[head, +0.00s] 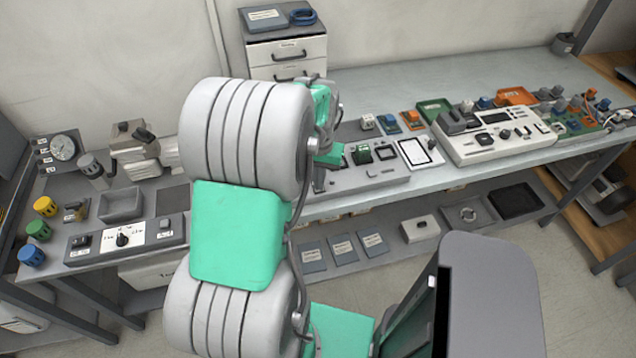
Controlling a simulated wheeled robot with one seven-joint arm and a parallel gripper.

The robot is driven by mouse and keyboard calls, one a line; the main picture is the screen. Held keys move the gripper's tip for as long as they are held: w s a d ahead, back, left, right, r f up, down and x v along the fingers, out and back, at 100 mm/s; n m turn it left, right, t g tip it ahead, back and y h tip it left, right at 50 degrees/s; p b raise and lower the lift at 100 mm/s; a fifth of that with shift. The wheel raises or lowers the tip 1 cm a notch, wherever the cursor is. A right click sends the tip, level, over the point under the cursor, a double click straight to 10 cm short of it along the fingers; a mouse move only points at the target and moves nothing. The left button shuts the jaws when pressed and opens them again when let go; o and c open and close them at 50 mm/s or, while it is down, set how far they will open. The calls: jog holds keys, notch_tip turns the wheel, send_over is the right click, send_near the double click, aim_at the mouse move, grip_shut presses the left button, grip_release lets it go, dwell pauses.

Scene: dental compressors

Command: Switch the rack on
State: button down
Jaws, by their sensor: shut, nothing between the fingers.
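A long grey panel box (368,178) lies on the bench just right of my arm, its left part hidden by the arm. On its top are a green switch-like block (362,154) and a dark one (385,152); their positions are too small to read. Another grey box (168,232) at the left front carries a white plate with a black rotary knob (123,240) and small switches. Which of these belongs to the rack I cannot tell.
A white instrument console (490,138) stands right of the panel, with coloured trays and small parts around it. A drawer unit (287,58) stands behind my arm. Yellow, green and blue knobs (38,230) line the left edge. A lower shelf holds flat dark plates (343,248).

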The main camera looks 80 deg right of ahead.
jog(key=shift+f, duration=0.15)
jog(key=shift+r+p, duration=2.4)
jog(key=shift+r, duration=1.1)
